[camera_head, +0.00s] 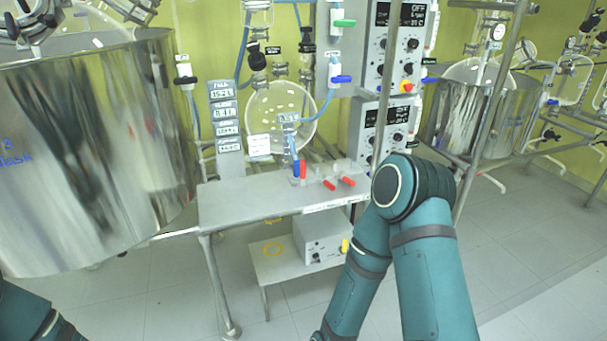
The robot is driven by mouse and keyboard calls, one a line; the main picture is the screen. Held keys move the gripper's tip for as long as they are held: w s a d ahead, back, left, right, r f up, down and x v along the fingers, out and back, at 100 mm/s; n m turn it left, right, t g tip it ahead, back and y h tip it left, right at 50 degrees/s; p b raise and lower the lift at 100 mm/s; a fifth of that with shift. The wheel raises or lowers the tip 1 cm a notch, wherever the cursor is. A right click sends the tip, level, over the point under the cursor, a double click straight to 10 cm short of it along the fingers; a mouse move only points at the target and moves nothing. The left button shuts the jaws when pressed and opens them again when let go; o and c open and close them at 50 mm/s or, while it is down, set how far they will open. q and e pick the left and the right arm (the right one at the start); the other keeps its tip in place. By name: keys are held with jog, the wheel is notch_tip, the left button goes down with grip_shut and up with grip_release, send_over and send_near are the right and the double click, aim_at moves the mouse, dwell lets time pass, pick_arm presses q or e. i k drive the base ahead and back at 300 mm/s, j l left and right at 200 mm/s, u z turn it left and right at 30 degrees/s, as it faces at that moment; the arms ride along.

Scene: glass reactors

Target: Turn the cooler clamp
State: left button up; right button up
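I cannot tell for certain which fitting is the cooler clamp.
A large steel vessel (90,150) fills the left. Control boxes (393,50) stand behind my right arm. A second reactor (485,110) is at right. The floor at lower right is clear.

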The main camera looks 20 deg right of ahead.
aim_at(302, 177)
jog(key=i+j, duration=0.2)
jog(key=i, duration=0.3)
jog(key=i+j+z, duration=0.15)
jog(key=i+z, duration=0.25)
jog(key=i+j+z, duration=0.2)
jog(key=z, duration=0.2)
